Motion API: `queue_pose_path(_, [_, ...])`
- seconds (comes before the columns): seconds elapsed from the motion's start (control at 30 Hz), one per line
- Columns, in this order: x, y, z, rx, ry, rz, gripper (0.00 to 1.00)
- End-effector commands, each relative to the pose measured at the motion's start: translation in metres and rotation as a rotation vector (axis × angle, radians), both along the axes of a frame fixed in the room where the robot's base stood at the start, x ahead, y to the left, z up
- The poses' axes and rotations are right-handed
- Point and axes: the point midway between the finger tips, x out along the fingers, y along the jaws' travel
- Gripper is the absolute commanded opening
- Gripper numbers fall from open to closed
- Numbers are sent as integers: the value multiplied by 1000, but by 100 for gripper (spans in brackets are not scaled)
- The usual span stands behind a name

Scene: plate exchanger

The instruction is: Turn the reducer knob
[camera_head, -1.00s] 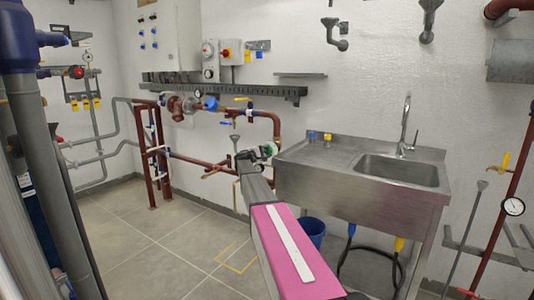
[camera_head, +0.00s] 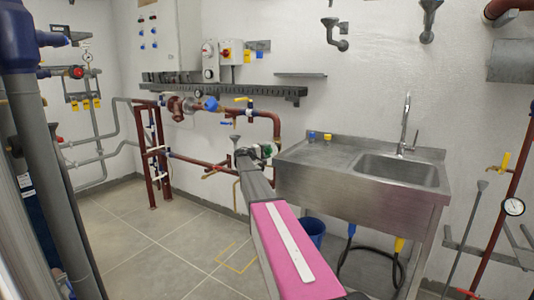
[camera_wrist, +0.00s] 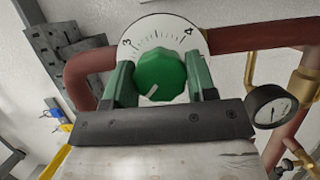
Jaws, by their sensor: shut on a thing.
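The reducer knob (camera_wrist: 160,76) is round, green and ribbed, with a white mark pointing to its lower left in the wrist view. Behind it is a white dial (camera_wrist: 160,29) with tick marks and the numbers 3 and 4. My gripper (camera_wrist: 161,82) is shut on the knob, with one green-grey finger on its left and one on its right. In the head view my gripper (camera_head: 260,152) is small at the far end of my arm, left of the sink, and the knob is hard to make out.
Red-brown pipes (camera_wrist: 90,77) run behind and beside the dial. A pressure gauge (camera_wrist: 271,106) sits just right of my gripper. A steel sink (camera_head: 362,207) stands right of my arm, with a blue bucket (camera_head: 312,232) below. The tiled floor (camera_head: 165,240) at left is mostly clear.

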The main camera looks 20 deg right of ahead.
Motion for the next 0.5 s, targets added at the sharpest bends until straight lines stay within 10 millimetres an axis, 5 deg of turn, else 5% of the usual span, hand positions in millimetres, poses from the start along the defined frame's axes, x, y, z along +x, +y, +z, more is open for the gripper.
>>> queue_pose_path(0.1, [0, 0, -1, 1, 1, 0, 28])
queue_pose_path(0.13, [0, 0, -1, 0, 1, 0, 61])
queue_pose_path(0.2, [0, 0, -1, 0, 1, 0, 77])
queue_pose_path(0.5, [-1, 1, 0, 0, 1, 0, 77])
